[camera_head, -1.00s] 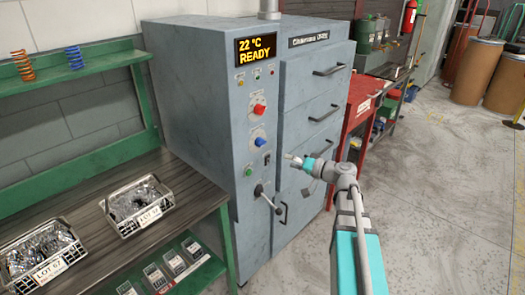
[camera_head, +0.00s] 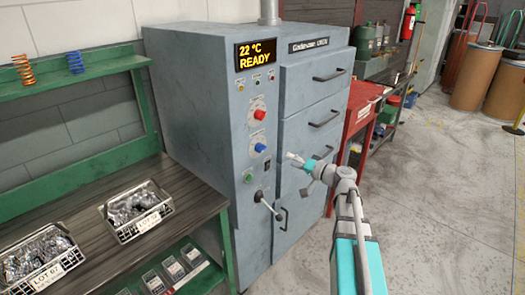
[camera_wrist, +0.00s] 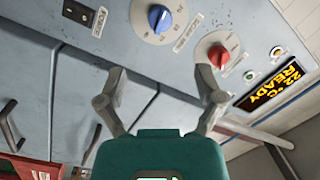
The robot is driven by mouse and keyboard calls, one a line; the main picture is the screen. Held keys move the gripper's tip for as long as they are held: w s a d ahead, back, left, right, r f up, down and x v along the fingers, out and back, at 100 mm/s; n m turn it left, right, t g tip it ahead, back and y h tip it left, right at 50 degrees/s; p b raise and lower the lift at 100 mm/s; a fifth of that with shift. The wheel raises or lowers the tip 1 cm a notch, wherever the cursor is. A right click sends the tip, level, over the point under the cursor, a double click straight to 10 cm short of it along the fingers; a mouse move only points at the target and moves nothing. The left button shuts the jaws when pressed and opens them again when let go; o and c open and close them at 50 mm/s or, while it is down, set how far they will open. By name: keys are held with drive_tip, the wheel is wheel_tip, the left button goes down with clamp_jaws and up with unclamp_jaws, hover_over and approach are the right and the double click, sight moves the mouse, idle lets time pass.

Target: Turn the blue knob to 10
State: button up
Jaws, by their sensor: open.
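The blue knob (camera_head: 261,148) sits on the front panel of the grey-blue machine, below the red knob (camera_head: 260,114). In the wrist view the blue knob (camera_wrist: 159,18) is at the top centre on a white dial with marks, too small to read surely. The red knob (camera_wrist: 218,55) is to its right on its own dial. My gripper (camera_head: 290,157) is to the right of the blue knob in the head view, apart from it. In the wrist view my gripper (camera_wrist: 161,82) is open and empty, its fingers spread below the knobs. Nothing hides the blue knob.
The display (camera_head: 256,53) reads 22 °C READY. A lever (camera_head: 270,206) juts out below the knobs, and drawer handles (camera_head: 328,76) stick out at the right. A green bench (camera_head: 185,178) with wire baskets stands at the left.

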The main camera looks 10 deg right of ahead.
sight(264, 150)
drive_tip(key=x, duration=1.2)
drive_tip(key=c, duration=1.1)
drive_tip(key=shift+a, duration=0.25)
drive_tip(key=shift+c, duration=0.2)
drive_tip(key=shift+d, duration=0.15)
